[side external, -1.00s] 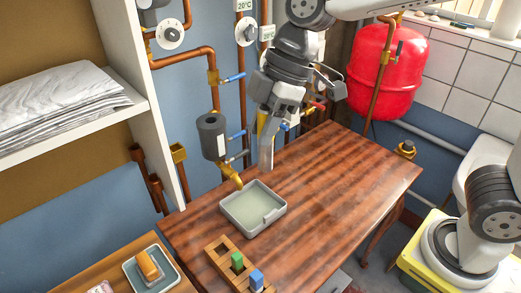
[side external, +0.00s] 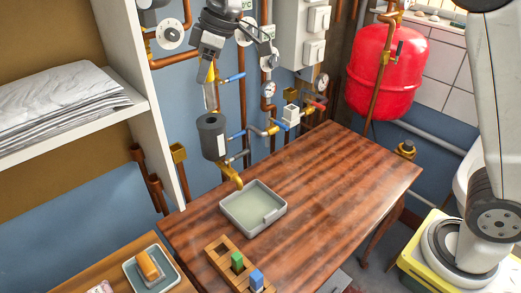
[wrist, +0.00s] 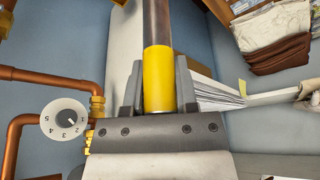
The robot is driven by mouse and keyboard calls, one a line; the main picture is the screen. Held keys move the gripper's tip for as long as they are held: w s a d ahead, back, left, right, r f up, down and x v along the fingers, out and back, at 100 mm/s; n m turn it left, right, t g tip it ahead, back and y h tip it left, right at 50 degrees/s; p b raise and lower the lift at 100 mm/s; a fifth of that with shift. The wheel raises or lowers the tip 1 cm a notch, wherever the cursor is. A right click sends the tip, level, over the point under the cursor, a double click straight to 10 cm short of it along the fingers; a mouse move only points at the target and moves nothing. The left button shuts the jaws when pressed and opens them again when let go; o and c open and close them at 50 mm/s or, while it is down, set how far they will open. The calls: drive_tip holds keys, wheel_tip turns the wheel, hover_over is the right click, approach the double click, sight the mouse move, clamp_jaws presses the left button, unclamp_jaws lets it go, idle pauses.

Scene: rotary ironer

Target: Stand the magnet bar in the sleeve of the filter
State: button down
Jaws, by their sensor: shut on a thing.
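The magnet bar has a yellow grip and a grey metal rod. My gripper (side external: 208,72) is shut on its yellow grip, and the magnet bar (side external: 210,98) hangs roughly upright below the jaws. In the wrist view the magnet bar (wrist: 158,80) runs straight out between the fingers. The filter (side external: 211,137) is a dark grey cylinder with a white label, on the pipework above a brass spout. The bar's lower end appears just above or at the filter's top. I cannot tell whether it is over the sleeve or behind it.
A grey tray (side external: 229,216) stands on the wooden table (side external: 330,185) below the filter. A wooden block holder (side external: 219,262) stands in front. Blue-handled valves (side external: 232,78) and copper pipes (side external: 243,90) are close to the filter. The table's right half is clear.

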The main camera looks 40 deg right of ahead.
drive_tip(key=w+d+f+m+t+h, duration=0.1)
drive_tip(key=w+d+m, duration=0.15)
drive_tip(key=w, duration=0.35)
drive_tip(key=w+d+f+m, duration=0.1)
drive_tip(key=w+d+f, duration=0.1)
drive_tip(key=w+d, duration=0.3)
hover_over(205, 120)
drive_tip(key=s, duration=0.1)
drive_tip(key=shift+m, duration=0.25)
drive_tip(key=shift+d+f, duration=0.2)
drive_tip(key=shift+f, duration=1.1)
drive_tip(key=shift+d+f, duration=0.2)
drive_tip(key=shift+f, duration=1.05)
drive_tip(key=shift+f, duration=0.1)
drive_tip(key=shift+f, duration=4.9)
drive_tip(key=shift+s+f, duration=0.1)
drive_tip(key=shift+f, duration=0.05)
drive_tip(key=shift+c, duration=1.9)
unclamp_jaws()
